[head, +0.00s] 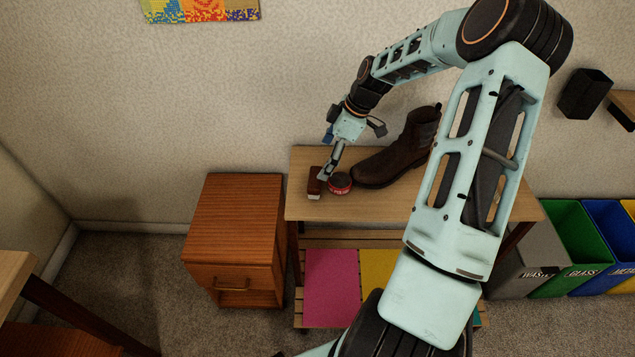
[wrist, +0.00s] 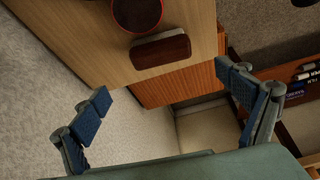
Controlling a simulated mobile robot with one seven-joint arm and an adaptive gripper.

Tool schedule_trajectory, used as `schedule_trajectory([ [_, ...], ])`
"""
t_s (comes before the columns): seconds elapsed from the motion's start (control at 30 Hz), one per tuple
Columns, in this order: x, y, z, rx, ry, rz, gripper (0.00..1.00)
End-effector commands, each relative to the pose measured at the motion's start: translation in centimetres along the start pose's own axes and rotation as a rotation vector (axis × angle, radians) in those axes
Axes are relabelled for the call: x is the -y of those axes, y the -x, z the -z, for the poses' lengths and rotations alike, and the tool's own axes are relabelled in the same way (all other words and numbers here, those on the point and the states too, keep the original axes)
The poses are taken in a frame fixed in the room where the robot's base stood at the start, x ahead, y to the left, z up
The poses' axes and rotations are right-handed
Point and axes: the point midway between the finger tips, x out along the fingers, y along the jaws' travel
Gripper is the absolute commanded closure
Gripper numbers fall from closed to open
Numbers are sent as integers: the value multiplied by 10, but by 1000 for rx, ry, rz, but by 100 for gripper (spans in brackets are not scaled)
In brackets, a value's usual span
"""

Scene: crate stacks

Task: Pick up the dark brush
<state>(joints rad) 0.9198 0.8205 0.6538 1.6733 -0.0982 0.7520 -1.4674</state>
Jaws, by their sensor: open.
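The dark brush (head: 315,184) is a small reddish-brown block with a pale bristle edge, lying near the left end of the wooden bench top. In the wrist view the brush (wrist: 161,51) lies beyond the gap between my fingers, near the bench edge. My gripper (head: 324,174) is over the left end of the bench, close to the brush and partly overlapping it in the head view. In the wrist view my gripper (wrist: 163,88) has its blue-padded fingers wide apart with nothing between them. Whether a finger touches the brush cannot be told.
A round red-and-dark tin (head: 340,183) sits just right of the brush. A brown boot (head: 399,150) stands farther right on the bench (head: 391,207). A wooden cabinet (head: 235,230) stands left of the bench. Colored bins (head: 572,250) stand at the right.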

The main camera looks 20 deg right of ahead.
Motion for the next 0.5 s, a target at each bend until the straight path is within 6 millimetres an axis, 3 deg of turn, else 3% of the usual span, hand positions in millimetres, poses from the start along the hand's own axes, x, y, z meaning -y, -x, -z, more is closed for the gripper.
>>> schedule_trajectory([
  [0.1,1,-24,-1,0,0,3,7],
  [0.37,2,-46,-2,1,-1,1,7],
  [0.5,5,-66,-6,1,-1,2,7],
])
